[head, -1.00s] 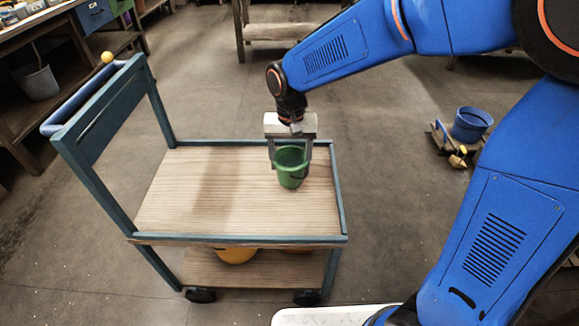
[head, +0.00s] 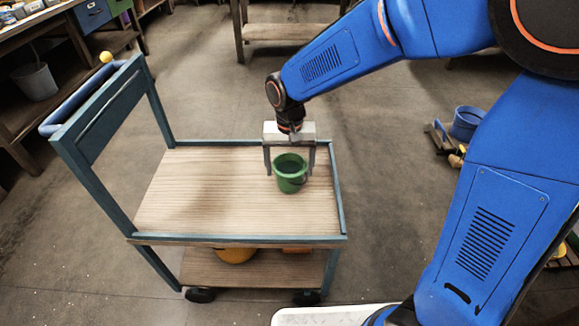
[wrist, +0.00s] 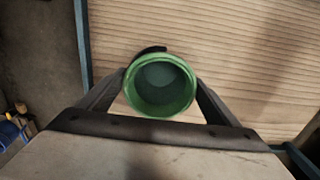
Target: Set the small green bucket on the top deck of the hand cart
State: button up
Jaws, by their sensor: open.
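The small green bucket (head: 290,175) stands upright on the top deck (head: 210,200) of the hand cart, towards its right end. In the wrist view the bucket (wrist: 160,86) is seen from above, its inside empty and its dark handle folded at the rim. My gripper (head: 290,172) is open, with one finger on each side of the bucket and a visible gap between fingers and wall. The wrist view also shows the fingers (wrist: 160,100) spread beside the bucket. The wooden deck (wrist: 230,50) lies beneath it.
The cart has a low teal rim (head: 240,239) and a tall handle frame at the left. A yellow item (head: 235,255) sits on its lower shelf. A blue bucket (head: 466,122) stands on the floor at right. The rest of the top deck is clear.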

notch_tip(320, 180, up, 12)
jog(key=s+d+r+t, duration=0.1)
jog(key=s+d+r, duration=0.25)
jog(key=d, duration=0.65)
jog(key=s+d+f+t, duration=0.2)
jog(key=s+d+t, duration=0.1)
jog(key=s+d, duration=1.4)
jog(key=shift+s+f+t, duration=0.2)
jog(key=shift+f+t, duration=0.2)
jog(key=shift+d, duration=0.1)
